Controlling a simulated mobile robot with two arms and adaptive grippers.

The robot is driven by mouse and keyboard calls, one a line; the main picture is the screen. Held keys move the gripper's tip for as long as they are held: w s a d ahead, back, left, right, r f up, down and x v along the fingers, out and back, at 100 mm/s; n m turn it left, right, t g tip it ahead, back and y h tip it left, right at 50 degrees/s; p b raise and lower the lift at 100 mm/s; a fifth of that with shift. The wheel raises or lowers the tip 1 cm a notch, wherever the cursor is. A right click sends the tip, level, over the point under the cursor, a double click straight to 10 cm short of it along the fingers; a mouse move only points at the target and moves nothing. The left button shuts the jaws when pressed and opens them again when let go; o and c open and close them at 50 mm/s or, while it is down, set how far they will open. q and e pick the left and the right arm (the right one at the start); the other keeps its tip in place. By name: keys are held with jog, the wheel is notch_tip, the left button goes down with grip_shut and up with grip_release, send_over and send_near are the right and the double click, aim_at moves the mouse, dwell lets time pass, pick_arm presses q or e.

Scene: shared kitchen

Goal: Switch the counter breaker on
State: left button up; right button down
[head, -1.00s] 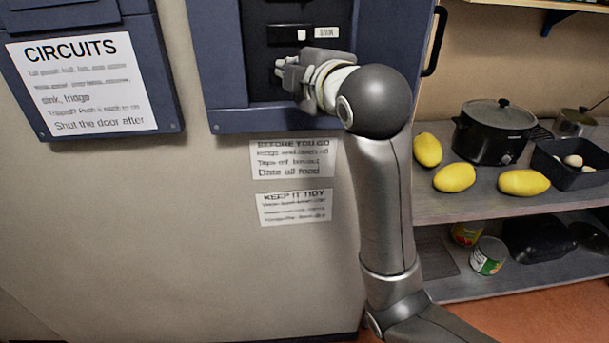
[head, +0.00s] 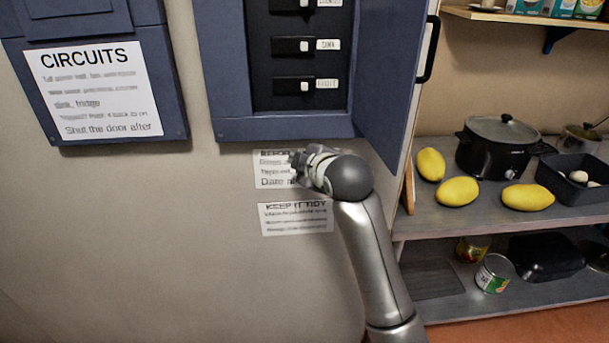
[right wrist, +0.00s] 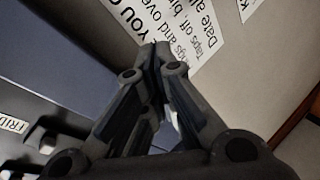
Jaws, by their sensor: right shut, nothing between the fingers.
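The blue breaker box (head: 225,125) on the wall has its door (head: 393,80) swung open to the right. Its black panel shows a column of switches with white toggles. The top visible switch (head: 304,4) is cut by the frame edge, and its label (head: 329,3) is too blurred to read surely. Below it are the sink switch (head: 303,46) and the fridge switch (head: 303,87). The visible toggles sit at the right of their slots. My right gripper (head: 296,159) is shut and empty below the box, in front of a paper notice; it also shows in the right wrist view (right wrist: 158,52).
A closed blue box with a CIRCUITS sheet (head: 92,92) hangs at the left. Notices, including a KEEP IT TIDY sheet (head: 296,217), are on the wall below.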

jog(key=shift+w+d+f+m+g, duration=0.15)
jog(key=shift+w+f, duration=0.05)
jog(key=shift+f, duration=0.8)
jog(key=shift+w+d+f+m+g, duration=0.1)
jog(key=shift+w+f+m+g, duration=0.05)
jog(key=shift+f, duration=0.8)
